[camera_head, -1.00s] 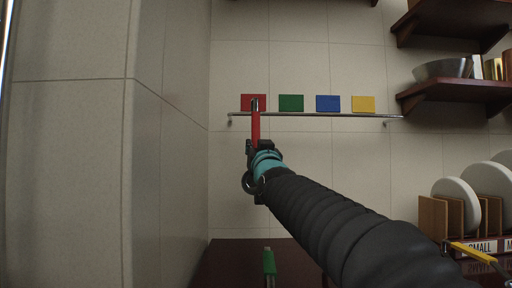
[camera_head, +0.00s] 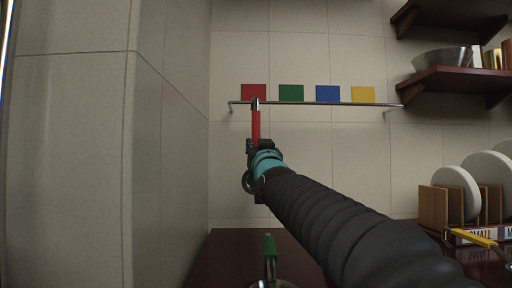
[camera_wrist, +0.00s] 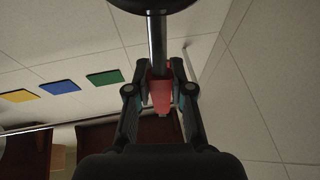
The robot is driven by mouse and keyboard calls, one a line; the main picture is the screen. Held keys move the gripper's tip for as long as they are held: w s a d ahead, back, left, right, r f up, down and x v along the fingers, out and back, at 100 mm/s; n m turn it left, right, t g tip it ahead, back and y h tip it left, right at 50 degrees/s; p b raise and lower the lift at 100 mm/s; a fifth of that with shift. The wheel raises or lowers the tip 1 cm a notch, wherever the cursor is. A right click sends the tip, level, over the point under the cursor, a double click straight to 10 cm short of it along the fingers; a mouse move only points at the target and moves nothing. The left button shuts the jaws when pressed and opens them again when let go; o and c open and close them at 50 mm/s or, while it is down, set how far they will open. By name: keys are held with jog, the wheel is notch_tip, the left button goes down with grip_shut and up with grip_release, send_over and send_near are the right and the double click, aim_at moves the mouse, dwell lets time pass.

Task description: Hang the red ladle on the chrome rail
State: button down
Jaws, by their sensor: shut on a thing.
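My gripper (camera_head: 258,147) is shut on the red handle of the red ladle (camera_head: 256,126) and holds it upright. In the head view the ladle's metal upper end overlaps the left part of the chrome rail (camera_head: 320,103); I cannot tell whether it touches. In the wrist view my gripper (camera_wrist: 160,92) has its fingers on both sides of the red handle (camera_wrist: 161,98). The metal stem (camera_wrist: 157,45) runs up to a dark round part at the top edge. The rail (camera_wrist: 60,126) shows at lower left in that view.
Red (camera_head: 254,91), green (camera_head: 291,93), blue (camera_head: 328,93) and yellow (camera_head: 363,95) squares are on the wall behind the rail. A green-handled utensil (camera_head: 270,250) stands below. Shelves with a bowl (camera_head: 442,60) and a plate rack (camera_head: 440,203) are at right. A side wall is left.

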jog(key=c, duration=1)
grip_release()
jog(key=shift+o, duration=0.2)
jog(key=v, duration=1.2)
